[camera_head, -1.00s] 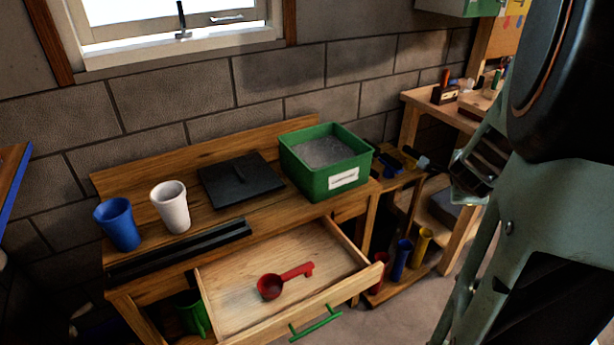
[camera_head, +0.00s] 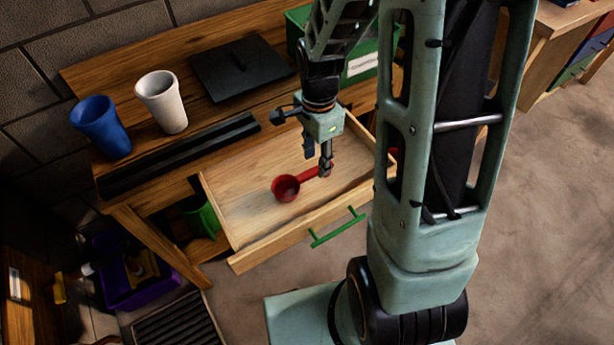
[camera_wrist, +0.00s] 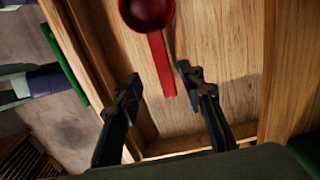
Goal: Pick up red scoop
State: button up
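The red scoop (camera_head: 287,187) lies in the open wooden drawer (camera_head: 236,218), its bowl to the left and its handle pointing right in the head view. My gripper (camera_head: 317,165) is over the drawer, pointing down at the handle end, which it partly hides. In the wrist view the scoop (camera_wrist: 158,50) has its bowl at the top edge, partly cut off. Its handle reaches down towards the space between the fingers of my gripper (camera_wrist: 158,82). The fingers are spread wide with nothing between their pads; the handle end lies just beyond, nearer the right finger.
The drawer's front panel with a green handle (camera_head: 338,227) stands close to my gripper. A blue cup (camera_head: 101,127), a white cup (camera_head: 162,101), a black flat panel (camera_head: 240,68) and a green bin (camera_head: 362,67) are on the bench top above.

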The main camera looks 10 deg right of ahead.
aim_at(303, 181)
jog(key=shift+w+d+f+b, duration=0.1)
jog(key=shift+w+f+b, duration=0.1)
jog(key=shift+f, duration=1.2)
jog(key=shift+w+d+f+b, duration=0.1)
jog(key=shift+f+b, duration=0.05)
jog(key=shift+f, duration=1.25)
jog(key=shift+c, duration=0.6)
grip_shut()
